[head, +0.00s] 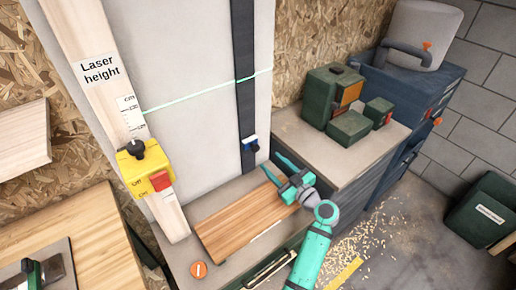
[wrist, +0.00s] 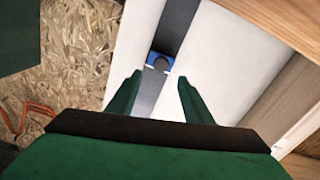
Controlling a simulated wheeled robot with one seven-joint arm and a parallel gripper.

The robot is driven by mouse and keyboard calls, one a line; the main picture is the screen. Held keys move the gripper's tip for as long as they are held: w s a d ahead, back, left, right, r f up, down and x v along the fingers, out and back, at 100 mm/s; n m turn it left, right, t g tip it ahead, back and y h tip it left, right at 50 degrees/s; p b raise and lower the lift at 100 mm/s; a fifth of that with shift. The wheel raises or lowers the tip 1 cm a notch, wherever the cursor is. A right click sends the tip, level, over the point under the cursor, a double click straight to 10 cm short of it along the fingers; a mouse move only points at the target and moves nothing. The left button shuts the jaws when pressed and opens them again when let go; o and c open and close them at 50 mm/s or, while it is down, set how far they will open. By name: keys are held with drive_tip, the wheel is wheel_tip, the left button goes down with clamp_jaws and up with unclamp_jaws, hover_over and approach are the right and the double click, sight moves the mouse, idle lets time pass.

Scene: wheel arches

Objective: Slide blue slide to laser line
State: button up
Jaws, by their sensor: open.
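The blue slide (head: 250,142) sits low on a dark vertical track (head: 245,85) on a pale upright panel. It has a dark knob and a white part under it. The green laser line (head: 205,95) crosses the panel and the track well above the slide. My gripper (head: 272,168) is open and empty, close to the slide, a little below and to its right in the head view. In the wrist view the slide (wrist: 160,62) shows ahead, between and beyond my two green fingertips (wrist: 158,82). I see no contact.
A yellow box (head: 146,172) with a black knob and red button is on a wooden post (head: 92,40) marked "Laser height". A wooden board (head: 235,222) lies on the bench below my gripper. Green boxes (head: 335,95) stand on the counter to the right.

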sight(256, 149)
drive_tip(key=x, duration=0.8)
drive_tip(key=shift+w+a, duration=0.1)
drive_tip(key=shift+a, duration=0.1)
clamp_jaws()
drive_tip(key=shift+r, duration=0.1)
